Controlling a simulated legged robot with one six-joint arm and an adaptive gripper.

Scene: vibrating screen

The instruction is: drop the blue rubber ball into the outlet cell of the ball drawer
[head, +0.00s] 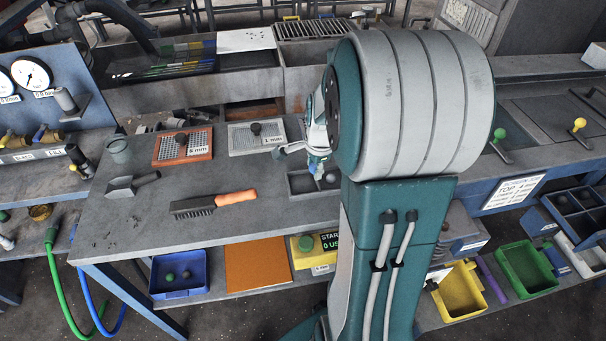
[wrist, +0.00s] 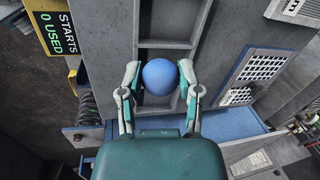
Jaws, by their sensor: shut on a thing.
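My gripper (wrist: 160,78) is shut on the blue rubber ball (wrist: 159,77), with one finger on each side of it. Behind the ball in the wrist view is a grey tray with divided cells (wrist: 164,44); the ball covers part of its cells. Whether the ball touches the tray, I cannot tell. In the head view my gripper (head: 316,168) is over a dark grey tray (head: 303,192) on the bench, partly hidden by my arm. A dark round thing lies in that tray. A divided blue-grey drawer (head: 562,207) with dark balls is at the far right; no outlet label is readable.
On the bench are an orange-handled brush (head: 213,203), a scoop (head: 130,186), a 5 mm screen (head: 183,147) and a 1 mm screen (head: 256,138). Yellow (head: 458,290) and green (head: 526,268) bins are right.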

